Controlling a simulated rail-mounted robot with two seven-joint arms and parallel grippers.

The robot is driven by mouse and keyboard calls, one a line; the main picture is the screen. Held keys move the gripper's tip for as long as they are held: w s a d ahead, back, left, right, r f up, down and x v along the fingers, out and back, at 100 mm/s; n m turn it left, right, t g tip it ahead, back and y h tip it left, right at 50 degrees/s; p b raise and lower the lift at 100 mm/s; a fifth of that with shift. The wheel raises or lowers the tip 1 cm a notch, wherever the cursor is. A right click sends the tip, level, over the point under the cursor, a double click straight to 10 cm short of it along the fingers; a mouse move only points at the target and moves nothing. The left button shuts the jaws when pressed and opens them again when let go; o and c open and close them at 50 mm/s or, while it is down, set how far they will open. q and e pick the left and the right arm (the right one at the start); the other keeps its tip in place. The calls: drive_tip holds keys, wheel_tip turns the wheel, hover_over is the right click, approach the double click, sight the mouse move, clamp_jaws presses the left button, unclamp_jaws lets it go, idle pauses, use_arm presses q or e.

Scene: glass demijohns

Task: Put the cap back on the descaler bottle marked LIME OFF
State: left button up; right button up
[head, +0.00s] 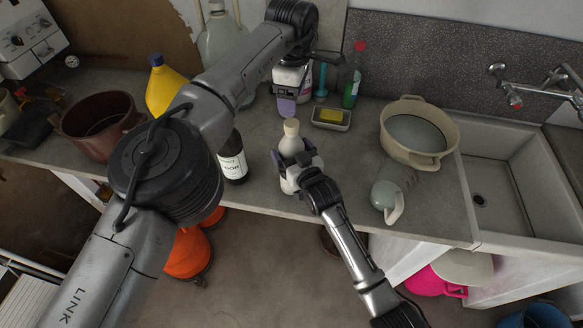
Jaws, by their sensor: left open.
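A white bottle (290,148) stands on the grey worktop near its front edge, upright, with a beige top (291,127). I cannot tell whether that top is a cap or the bare neck. My right gripper (298,161) has its fingers on both sides of this bottle and appears shut on it. One purple fingertip shows clearly; the other is hard to make out. No LIME OFF marking is readable, and no loose cap is visible.
A dark labelled bottle (233,163) stands close left of the white bottle. A sponge dish (331,119), a green bottle (352,88) and a beige basin (451,142) are behind right. A glass jug (383,195) is front right. My left arm hides part of the worktop.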

drive_tip(key=shift+o, duration=0.9)
use_arm(q)
drive_tip(key=shift+r, duration=0.2)
use_arm(e)
drive_tip(key=v, duration=1.4)
drive_tip(key=shift+w, duration=0.15)
